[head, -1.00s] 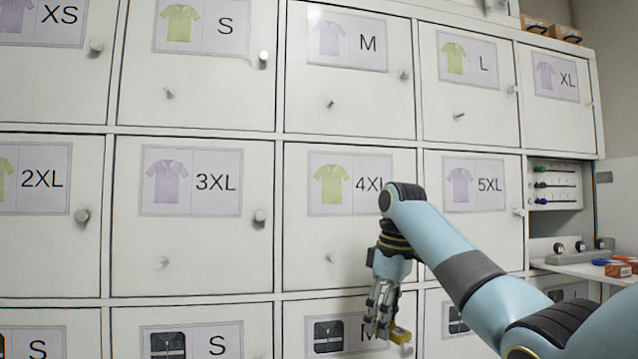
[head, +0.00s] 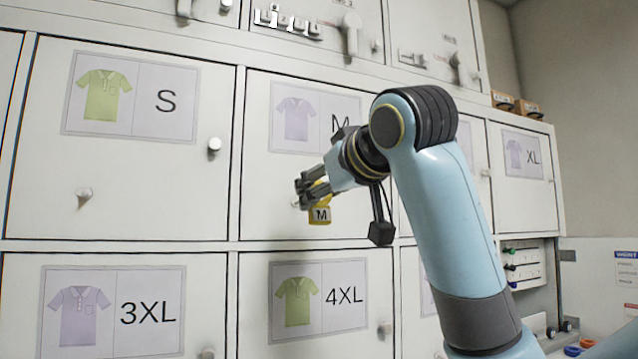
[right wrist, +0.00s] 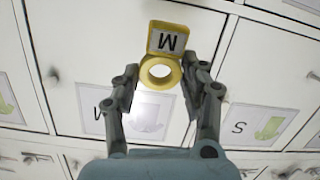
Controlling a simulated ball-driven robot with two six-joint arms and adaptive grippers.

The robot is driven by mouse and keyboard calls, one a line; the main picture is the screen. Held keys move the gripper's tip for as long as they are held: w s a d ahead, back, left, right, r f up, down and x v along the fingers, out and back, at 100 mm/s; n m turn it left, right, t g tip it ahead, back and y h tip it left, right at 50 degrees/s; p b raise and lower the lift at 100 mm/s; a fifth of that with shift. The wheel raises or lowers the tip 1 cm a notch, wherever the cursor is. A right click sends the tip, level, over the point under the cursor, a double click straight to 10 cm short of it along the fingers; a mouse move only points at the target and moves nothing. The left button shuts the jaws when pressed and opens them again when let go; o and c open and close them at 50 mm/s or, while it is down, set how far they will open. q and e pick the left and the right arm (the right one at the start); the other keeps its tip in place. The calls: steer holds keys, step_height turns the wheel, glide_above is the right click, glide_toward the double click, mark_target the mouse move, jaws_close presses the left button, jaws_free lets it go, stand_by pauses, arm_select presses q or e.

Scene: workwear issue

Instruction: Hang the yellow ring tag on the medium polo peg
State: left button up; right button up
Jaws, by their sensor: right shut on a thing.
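The yellow ring tag (head: 320,214) carries a label with a black M. My right gripper (head: 312,192) is shut on it, in front of the purple-polo M door (head: 265,160), below its sign (head: 305,118). In the right wrist view the tag's ring (right wrist: 160,72) is between the fingers of my right gripper (right wrist: 165,80), with its M plate beyond. A small pale tip, seemingly the medium polo peg (head: 295,204), shows just left of the fingers, mostly hidden. I cannot tell whether the ring touches it. My left gripper is out of view.
The S polo door has a bare peg (head: 84,195) and a round knob (head: 214,144). The 3XL (head: 115,310) and 4XL (head: 320,295) doors are below. Hooks and handles (head: 350,32) stick out above. Small boxes (head: 527,108) sit on top at right.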

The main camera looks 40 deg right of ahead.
steer(key=shift+w+d+f+b, duration=0.15)
steer(key=shift+w+b, duration=0.2)
steer(key=shift+w, duration=0.35)
steer(key=r+b+x, duration=0.1)
steer(key=x, duration=0.6)
steer(key=shift+w+f, duration=0.2)
steer(key=shift+w, duration=0.05)
stand_by(0.5)
